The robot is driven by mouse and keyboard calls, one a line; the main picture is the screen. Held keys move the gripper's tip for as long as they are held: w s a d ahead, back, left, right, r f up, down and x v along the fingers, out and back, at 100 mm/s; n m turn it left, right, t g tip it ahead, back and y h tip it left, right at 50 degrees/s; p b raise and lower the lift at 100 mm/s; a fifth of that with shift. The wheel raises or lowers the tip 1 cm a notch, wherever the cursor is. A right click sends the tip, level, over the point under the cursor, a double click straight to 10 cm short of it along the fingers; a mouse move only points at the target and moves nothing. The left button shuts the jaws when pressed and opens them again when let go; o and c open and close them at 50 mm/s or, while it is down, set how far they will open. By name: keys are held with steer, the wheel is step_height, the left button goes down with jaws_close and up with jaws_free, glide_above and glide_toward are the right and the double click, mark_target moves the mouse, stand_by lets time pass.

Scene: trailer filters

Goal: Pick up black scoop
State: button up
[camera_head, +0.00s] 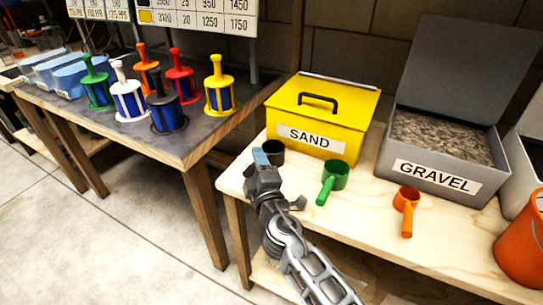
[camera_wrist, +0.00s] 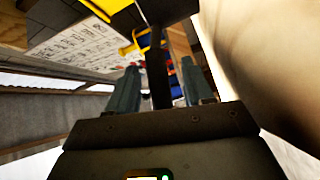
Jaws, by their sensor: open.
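The black scoop (camera_head: 274,152) stands on the pale wooden bench in front of the yellow SAND box. My gripper (camera_head: 262,157) is at its left side and hides its handle in the head view. In the wrist view, the scoop's dark handle (camera_wrist: 157,75) runs between my two fingers, with a gap on either side. My gripper (camera_wrist: 160,88) is open, with the handle between its fingers but not clamped.
The closed SAND box (camera_head: 320,115) stands just behind. A green scoop (camera_head: 333,178) and an orange scoop (camera_head: 406,205) lie to the right, before the open GRAVEL box (camera_head: 425,165). A dark table (camera_head: 200,142) with several coloured filters stands left, across a gap.

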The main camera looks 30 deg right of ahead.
steer(key=shift+c, duration=0.4)
jaws_close()
steer(key=shift+r, duration=0.15)
